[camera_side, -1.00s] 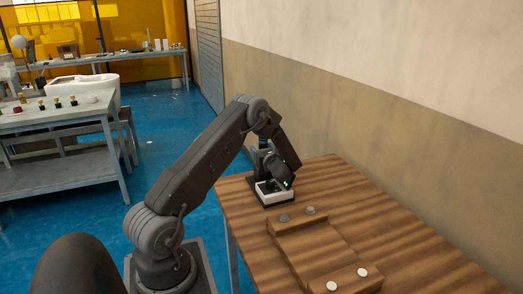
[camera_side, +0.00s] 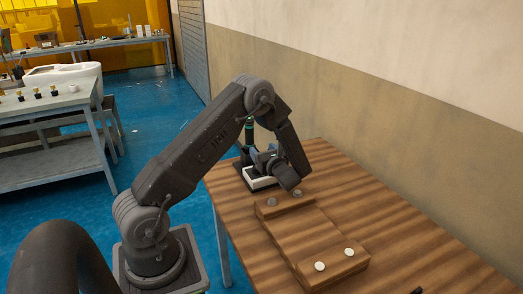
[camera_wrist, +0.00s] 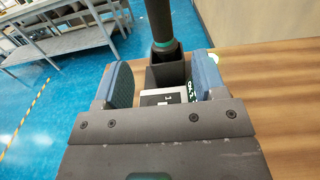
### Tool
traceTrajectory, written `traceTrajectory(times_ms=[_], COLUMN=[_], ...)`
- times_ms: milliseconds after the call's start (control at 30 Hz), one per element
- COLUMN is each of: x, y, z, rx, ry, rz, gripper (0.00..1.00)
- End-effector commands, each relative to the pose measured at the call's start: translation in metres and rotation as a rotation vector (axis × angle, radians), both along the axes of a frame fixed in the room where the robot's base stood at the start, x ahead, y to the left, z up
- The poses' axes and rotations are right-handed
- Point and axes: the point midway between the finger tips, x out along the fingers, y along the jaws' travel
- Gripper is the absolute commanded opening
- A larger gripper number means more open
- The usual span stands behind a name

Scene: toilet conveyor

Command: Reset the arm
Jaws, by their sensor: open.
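My gripper (camera_side: 264,157) hangs over the far left end of the wooden table, just right of a dark upright handle (camera_side: 249,131) with a green band. In the wrist view my gripper (camera_wrist: 163,84) is open, with two blue finger pads apart and nothing between their tips that I can see it holding. The handle (camera_wrist: 161,22) stands upright in a black square holder (camera_wrist: 169,73) ahead of the pads. A white box (camera_side: 262,182) sits beside the holder, low under my gripper; its pale top (camera_wrist: 158,98) shows between the pads.
A raised wooden block (camera_side: 305,238) with several round metal or white knobs lies nearer on the table (camera_side: 390,225). A wall (camera_side: 400,120) runs along the table's right side. A workbench (camera_side: 50,110) with small items stands at the left across blue floor.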

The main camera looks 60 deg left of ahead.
Motion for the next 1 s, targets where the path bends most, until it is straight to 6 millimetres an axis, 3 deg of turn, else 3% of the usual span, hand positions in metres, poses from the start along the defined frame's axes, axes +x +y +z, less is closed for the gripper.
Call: traceTrajectory(times_ms=[267,433,700,1000], x=[-0.003,-0.022,-0.074,-0.125], y=[-0.003,-0.026,-0.099,-0.198], z=[0.007,0.042,0.096,0.132], rx=[-0.017,-0.127,-0.441,-0.852], ry=[-0.027,-0.190,-0.599,-1.049], rz=[0.015,0.110,0.325,0.547], gripper=[0.64,0.64,0.64,0.64])
